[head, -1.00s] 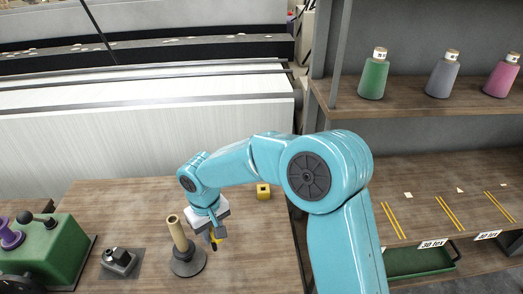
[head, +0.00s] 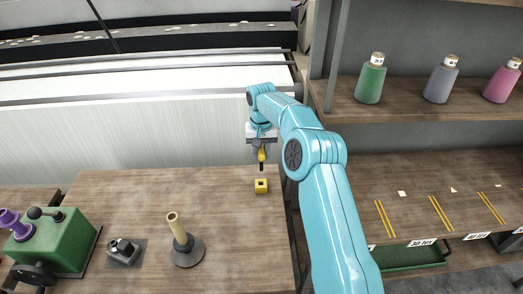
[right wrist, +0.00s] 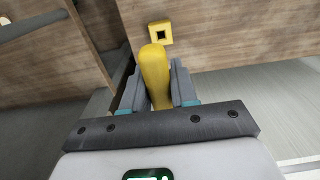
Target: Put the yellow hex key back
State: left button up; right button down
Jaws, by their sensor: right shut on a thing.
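My right gripper (head: 262,150) is shut on the yellow hex key (head: 262,155), with its dark shaft pointing down. In the right wrist view the yellow handle (right wrist: 154,75) sits between the two fingers (right wrist: 158,88). A small yellow block with a square dark hole (head: 261,186) stands on the wooden table, just below the hex key in the head view. The block also shows in the right wrist view (right wrist: 160,33), past the end of the handle. The key's tip appears above the block and apart from it. My left gripper is not in view.
On the table (head: 130,190) stand a peg on a round base (head: 182,243), a small grey fixture (head: 123,251) and a green machine with a crank (head: 50,243). A shelf with cones (head: 371,80) is at right. The white loom (head: 150,130) lies behind.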

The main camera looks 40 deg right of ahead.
aim_at(261, 164)
jog(key=shift+a+r, duration=0.15)
jog(key=shift+a, duration=0.05)
jog(key=shift+f+b, duration=0.35)
jog(key=shift+f, duration=0.15)
notch_tip(261, 164, down, 4)
jog(key=b, duration=0.2)
jog(key=shift+f+b, duration=0.15)
jog(key=shift+b, duration=0.15)
jog(key=shift+d+f, duration=0.2)
jog(key=shift+f, duration=0.05)
jog(key=shift+a, duration=0.15)
